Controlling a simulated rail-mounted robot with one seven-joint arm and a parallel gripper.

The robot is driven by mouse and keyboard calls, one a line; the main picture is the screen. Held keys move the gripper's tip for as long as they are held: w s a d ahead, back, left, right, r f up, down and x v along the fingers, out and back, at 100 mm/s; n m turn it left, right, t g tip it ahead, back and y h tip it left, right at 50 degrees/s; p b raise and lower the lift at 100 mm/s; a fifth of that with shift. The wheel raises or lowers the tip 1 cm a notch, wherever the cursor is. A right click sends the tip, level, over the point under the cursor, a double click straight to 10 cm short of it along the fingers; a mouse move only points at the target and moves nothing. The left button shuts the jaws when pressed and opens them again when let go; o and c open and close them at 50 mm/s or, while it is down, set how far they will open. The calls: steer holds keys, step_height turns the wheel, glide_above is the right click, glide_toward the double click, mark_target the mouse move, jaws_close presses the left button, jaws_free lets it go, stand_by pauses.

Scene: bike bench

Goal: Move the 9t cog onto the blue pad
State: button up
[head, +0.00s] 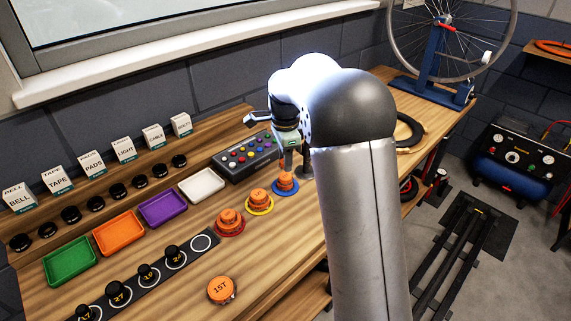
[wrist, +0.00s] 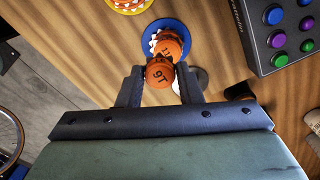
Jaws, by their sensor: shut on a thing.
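The orange 9t cog (wrist: 160,76) is between my gripper's fingertips (wrist: 161,72) in the wrist view, and the jaws are shut on it. The blue pad (wrist: 152,28) lies just beyond the fingertips. An orange cog marked 11T (wrist: 167,42) sits on that pad, and the 9t cog overlaps its near edge in this view. I cannot tell whether the two touch. In the head view my gripper (head: 296,165) points down beside the blue pad (head: 294,191), which carries an orange cog (head: 286,179). The 9t cog is not clearly visible there.
A yellow pad (head: 268,208) and a red pad (head: 232,234) bear orange cogs. A 15T cog (head: 221,290) lies on the bench. A control box (head: 245,157) with coloured buttons stands left of my gripper. Coloured trays and a dark strip of black knobs lie further left.

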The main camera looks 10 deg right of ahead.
mark_target(285, 176)
steer(key=shift+w+d+f, duration=0.1)
steer(key=shift+w+f, duration=0.45)
steer(key=shift+f, duration=1.7)
steer(key=o, duration=0.9)
steer(key=shift+o, duration=0.2)
